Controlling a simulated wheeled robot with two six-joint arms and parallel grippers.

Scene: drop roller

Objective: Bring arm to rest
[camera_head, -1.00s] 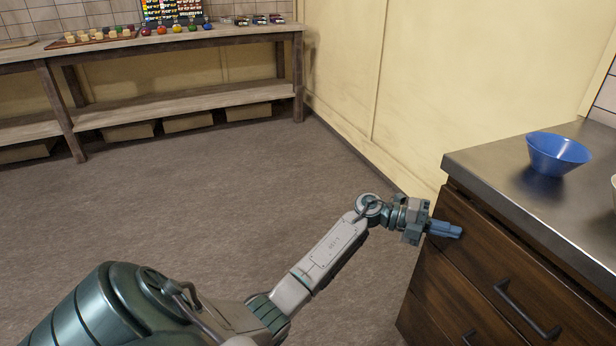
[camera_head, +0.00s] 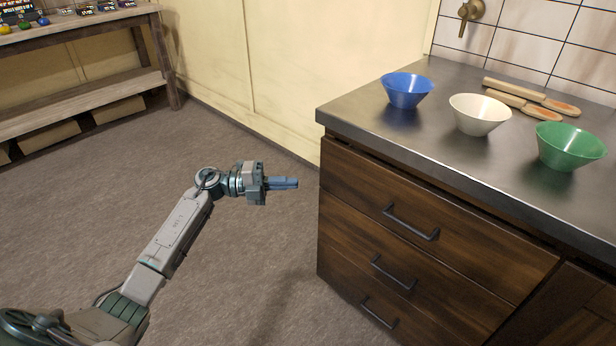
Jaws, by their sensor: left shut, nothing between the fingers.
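My left arm reaches in from the lower left, bent at the elbow. My left gripper (camera_head: 284,184) points right, with its fingers together and nothing between them. It is in the air just left of the dark wooden drawer cabinet (camera_head: 410,170), below the level of the counter top. A small gap shows between the fingertips and the cabinet's side. My right gripper is not in view.
The metal counter (camera_head: 365,118) holds a blue bowl (camera_head: 407,91), a white bowl (camera_head: 479,115), a green bowl (camera_head: 568,147) and wooden utensils (camera_head: 520,98). A wooden shelf table (camera_head: 90,98) stands at the back left. Open floor (camera_head: 90,200) lies left of the cabinet.

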